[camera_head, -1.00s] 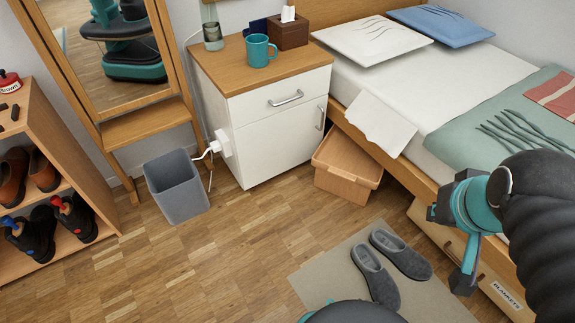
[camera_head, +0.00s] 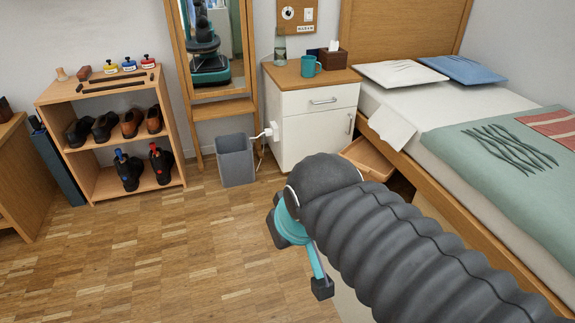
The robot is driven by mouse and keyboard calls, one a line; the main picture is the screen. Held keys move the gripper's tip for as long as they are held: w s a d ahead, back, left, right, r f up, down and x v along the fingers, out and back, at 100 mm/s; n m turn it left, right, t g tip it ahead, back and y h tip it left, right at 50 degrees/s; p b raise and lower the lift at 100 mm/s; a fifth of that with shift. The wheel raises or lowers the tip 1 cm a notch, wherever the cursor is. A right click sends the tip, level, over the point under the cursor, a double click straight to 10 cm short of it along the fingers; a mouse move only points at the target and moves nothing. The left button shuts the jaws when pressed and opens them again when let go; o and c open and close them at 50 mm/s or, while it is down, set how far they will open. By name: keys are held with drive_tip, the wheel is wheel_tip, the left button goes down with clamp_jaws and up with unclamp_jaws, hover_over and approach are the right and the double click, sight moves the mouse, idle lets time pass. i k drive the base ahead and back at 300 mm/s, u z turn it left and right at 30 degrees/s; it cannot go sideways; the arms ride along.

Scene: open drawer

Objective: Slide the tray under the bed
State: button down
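The tray (camera_head: 368,157) is a light wooden, open-topped box. It sits on the floor at the corner of the bed (camera_head: 468,235) and the nightstand, partly below the bed's side rail and partly sticking out. My arm hides the floor in front of it and its lower near side. My gripper (camera_head: 297,262), teal with dark fingertips, is in front of and left of the tray, apart from it. Its fingers are spread and nothing shows between them.
A white nightstand (camera_head: 308,135) holds a teal mug (camera_head: 311,66). A grey bin (camera_head: 236,160) and a shoe shelf (camera_head: 112,140) stand to the left. The wooden floor (camera_head: 150,255) at front left is clear. My arm covers the bedside floor.

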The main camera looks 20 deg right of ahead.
sight(372, 164)
drive_tip(key=u, duration=0.25)
drive_tip(key=i, duration=2.3)
drive_tip(key=z, duration=1.7)
drive_tip(key=i, duration=0.7)
drive_tip(key=z, duration=0.65)
